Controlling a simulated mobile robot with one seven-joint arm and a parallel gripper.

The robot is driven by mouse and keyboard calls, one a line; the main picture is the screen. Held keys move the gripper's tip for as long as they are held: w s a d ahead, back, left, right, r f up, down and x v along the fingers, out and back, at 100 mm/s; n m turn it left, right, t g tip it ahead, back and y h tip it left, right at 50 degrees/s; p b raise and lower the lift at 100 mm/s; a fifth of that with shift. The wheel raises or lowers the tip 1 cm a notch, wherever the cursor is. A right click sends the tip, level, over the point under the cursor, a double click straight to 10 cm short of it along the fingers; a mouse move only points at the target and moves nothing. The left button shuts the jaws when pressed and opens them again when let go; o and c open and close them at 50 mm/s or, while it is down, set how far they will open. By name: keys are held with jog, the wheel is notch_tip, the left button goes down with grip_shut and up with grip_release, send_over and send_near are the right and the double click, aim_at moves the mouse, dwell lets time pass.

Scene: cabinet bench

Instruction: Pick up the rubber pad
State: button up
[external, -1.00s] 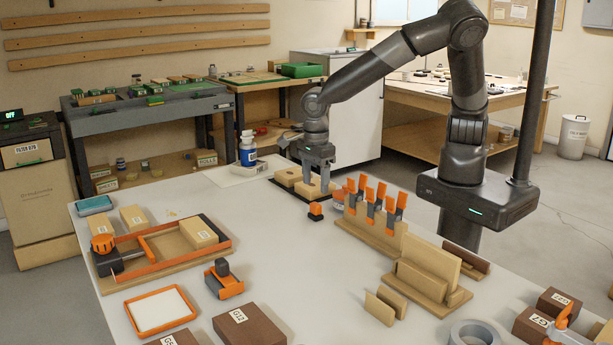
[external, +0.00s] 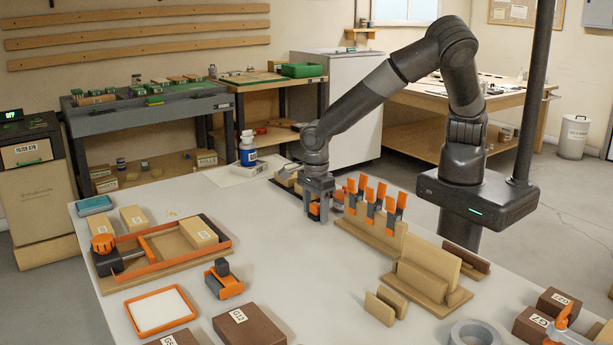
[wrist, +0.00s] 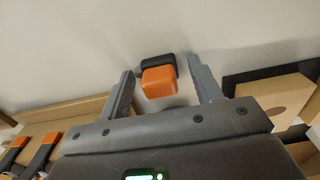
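A small block, orange with a black part, stands on the white bench; it is the likeliest rubber pad, though nothing labels it. In the wrist view this orange and black block (wrist: 160,80) lies between and slightly beyond the fingertips, with a gap on each side. My gripper (wrist: 161,72) is open and points down. In the external view my gripper (external: 319,215) is low over the bench, and its fingers partly hide the orange and black block (external: 314,210). I cannot tell how far the fingertips are above the bench.
A wooden rack with orange clips (external: 369,230) stands close on the right. A dark tray with wooden blocks (external: 284,183) is just behind my gripper. The bench (external: 270,245) toward the camera is clear.

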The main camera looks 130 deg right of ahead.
jog(key=c, duration=1)
jog(key=shift+r, duration=0.15)
